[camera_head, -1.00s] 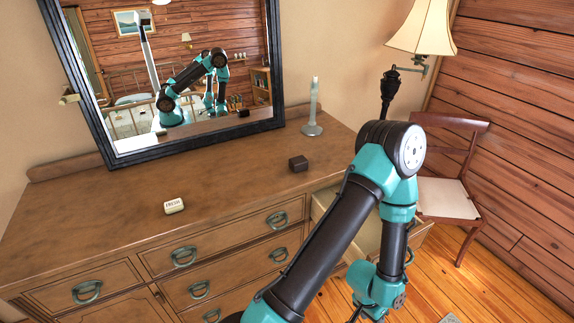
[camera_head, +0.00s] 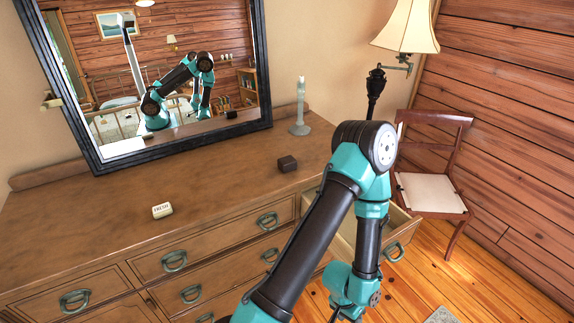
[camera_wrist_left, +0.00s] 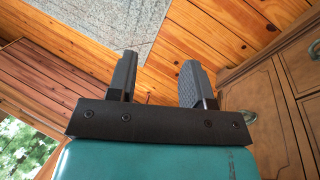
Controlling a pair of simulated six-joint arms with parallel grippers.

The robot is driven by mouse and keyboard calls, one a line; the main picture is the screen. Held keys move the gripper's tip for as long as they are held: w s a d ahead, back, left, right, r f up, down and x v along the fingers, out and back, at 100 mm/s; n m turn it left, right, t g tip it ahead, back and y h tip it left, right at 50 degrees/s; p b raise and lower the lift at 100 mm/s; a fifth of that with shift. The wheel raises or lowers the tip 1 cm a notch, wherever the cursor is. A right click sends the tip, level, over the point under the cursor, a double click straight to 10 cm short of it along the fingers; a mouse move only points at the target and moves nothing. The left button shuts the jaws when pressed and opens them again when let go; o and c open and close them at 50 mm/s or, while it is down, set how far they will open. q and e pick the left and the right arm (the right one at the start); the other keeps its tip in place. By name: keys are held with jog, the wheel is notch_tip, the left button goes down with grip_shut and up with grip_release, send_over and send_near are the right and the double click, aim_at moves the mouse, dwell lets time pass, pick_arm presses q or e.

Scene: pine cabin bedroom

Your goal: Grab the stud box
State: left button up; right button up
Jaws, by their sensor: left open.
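A small dark brown box (camera_head: 287,163), which fits the stud box, sits on the dresser top (camera_head: 215,185), in front of the candlestick. It looks closed. My left arm rises from the bottom of the head view and bends down in front of the dresser's right end. Its hand hangs low, with fingertips cut off or unclear there. In the left wrist view my left gripper (camera_wrist_left: 155,78) is open and empty, over the wooden floor beside the dresser front. It is well apart from the box. My right gripper is in neither view.
A pale tin (camera_head: 162,210) marked FRESH lies left of the box. A candlestick (camera_head: 300,108) stands behind it, near the framed mirror (camera_head: 262,60). A drawer (camera_head: 398,245) is pulled out at the dresser's right end. A chair (camera_head: 430,190) and lamp (camera_head: 405,28) stand right.

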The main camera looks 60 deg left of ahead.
pick_arm(q)
jog(key=o, duration=0.9)
